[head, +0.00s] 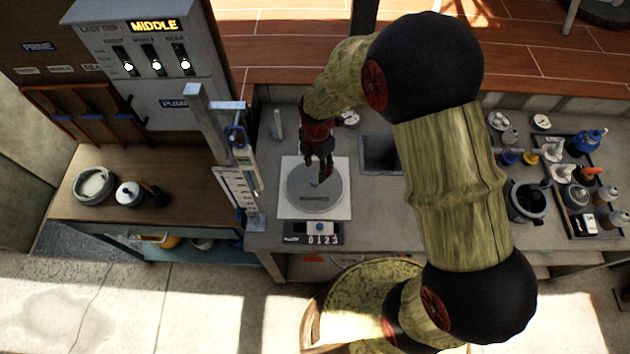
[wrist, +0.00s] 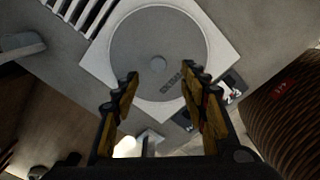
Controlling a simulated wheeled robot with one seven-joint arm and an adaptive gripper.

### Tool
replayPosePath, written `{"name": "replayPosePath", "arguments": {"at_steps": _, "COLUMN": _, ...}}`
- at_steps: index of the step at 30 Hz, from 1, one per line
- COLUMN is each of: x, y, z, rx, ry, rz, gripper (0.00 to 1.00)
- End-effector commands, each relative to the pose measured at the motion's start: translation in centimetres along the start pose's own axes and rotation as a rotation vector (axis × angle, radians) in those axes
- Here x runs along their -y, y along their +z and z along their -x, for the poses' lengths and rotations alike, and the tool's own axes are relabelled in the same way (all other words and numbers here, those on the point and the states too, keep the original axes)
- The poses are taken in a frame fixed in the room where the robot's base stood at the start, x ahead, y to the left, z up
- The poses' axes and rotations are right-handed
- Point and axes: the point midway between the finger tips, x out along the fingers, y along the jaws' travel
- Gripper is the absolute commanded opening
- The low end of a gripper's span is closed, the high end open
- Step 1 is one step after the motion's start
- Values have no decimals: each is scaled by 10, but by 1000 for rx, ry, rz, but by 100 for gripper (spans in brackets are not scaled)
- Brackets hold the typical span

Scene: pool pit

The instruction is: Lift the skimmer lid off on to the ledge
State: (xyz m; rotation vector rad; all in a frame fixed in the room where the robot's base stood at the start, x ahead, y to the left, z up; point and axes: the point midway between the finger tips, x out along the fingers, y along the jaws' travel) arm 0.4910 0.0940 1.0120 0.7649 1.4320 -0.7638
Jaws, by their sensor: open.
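The skimmer lid (head: 316,191) is a round grey disc lying flat in a white square frame (head: 287,208) on the grey ledge (head: 262,160). My gripper (head: 318,182) is over the lid in the head view, pointing down. In the wrist view its two fingers (wrist: 155,88) are spread apart with nothing between them.
A display box (head: 313,233) sits at the frame's front edge. A metal post with a gauge (head: 236,165) stands close on the left. A dark square opening (head: 379,154) is to the right. A tray of bottles (head: 580,195) and a dark pot (head: 527,201) stand farther right.

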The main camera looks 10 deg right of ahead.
Motion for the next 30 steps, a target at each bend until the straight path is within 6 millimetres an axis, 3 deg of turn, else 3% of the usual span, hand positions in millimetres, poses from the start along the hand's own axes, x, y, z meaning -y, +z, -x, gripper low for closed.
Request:
{"name": "replayPosePath", "arguments": {"at_steps": 11, "x": -1, "y": -2, "z": -34, "rx": -1, "ry": -2, "rz": 4, "gripper": 44}}
{"name": "replayPosePath", "arguments": {"at_steps": 20, "x": -2, "y": -4, "z": -74, "rx": -1, "ry": -3, "rz": 3, "gripper": 44}}
{"name": "replayPosePath", "arguments": {"at_steps": 27, "x": -3, "y": -4, "z": -76, "rx": 0, "ry": -1, "rz": 3, "gripper": 44}}
{"name": "replayPosePath", "arguments": {"at_steps": 30, "x": -3, "y": -4, "z": -76, "rx": 0, "ry": -1, "rz": 2, "gripper": 39}}
